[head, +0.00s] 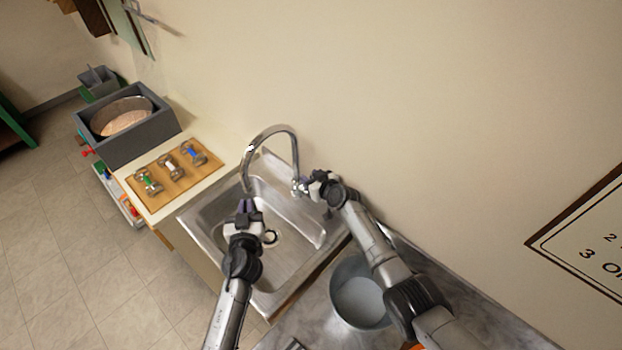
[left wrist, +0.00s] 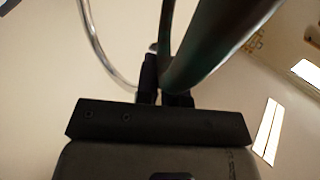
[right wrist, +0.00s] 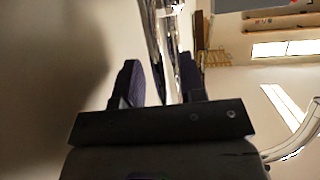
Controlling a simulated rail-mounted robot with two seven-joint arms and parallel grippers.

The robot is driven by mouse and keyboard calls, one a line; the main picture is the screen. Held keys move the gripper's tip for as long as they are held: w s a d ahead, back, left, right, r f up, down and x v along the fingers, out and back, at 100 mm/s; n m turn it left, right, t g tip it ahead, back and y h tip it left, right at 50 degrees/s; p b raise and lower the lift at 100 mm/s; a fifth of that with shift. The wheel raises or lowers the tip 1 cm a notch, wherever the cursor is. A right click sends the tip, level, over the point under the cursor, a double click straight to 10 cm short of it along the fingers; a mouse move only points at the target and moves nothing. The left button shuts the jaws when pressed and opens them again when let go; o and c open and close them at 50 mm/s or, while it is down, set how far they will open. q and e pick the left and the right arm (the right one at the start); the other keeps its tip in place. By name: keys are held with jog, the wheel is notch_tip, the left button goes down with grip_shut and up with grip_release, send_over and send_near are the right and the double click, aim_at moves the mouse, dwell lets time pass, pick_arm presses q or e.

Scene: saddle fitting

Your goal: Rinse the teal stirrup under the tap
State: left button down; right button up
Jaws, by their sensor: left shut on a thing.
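The teal stirrup shows in the left wrist view as a dark, greenish curved bar (left wrist: 205,45), close to the lens. My left gripper (head: 246,206) is shut on it, over the sink (head: 213,215) near the end of the tap's spout. I cannot make out the stirrup in the head view. The chrome tap (head: 270,130) arches over the sink; its curve also shows in the left wrist view (left wrist: 95,45). My right gripper (head: 308,187) is at the tap's base; its fingers (right wrist: 160,85) stand apart on either side of a chrome part. I cannot see any water running.
A grey bucket (head: 360,298) stands on the counter below my right arm. Left of the sink lies a wooden board (head: 160,198) with three metal fittings marked green, white and blue. Beyond it is a grey box (head: 150,145) holding a round pan. The wall is close behind the tap.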

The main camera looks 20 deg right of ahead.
jog(key=shift+c, duration=0.3)
grip_shut()
jog(key=shift+s+a+n+t+h, duration=0.3)
jog(key=shift+a+n, duration=0.15)
jog(key=shift+n, duration=0.05)
jog(key=shift+o, duration=0.3)
grip_release()
jog(key=shift+s, duration=0.1)
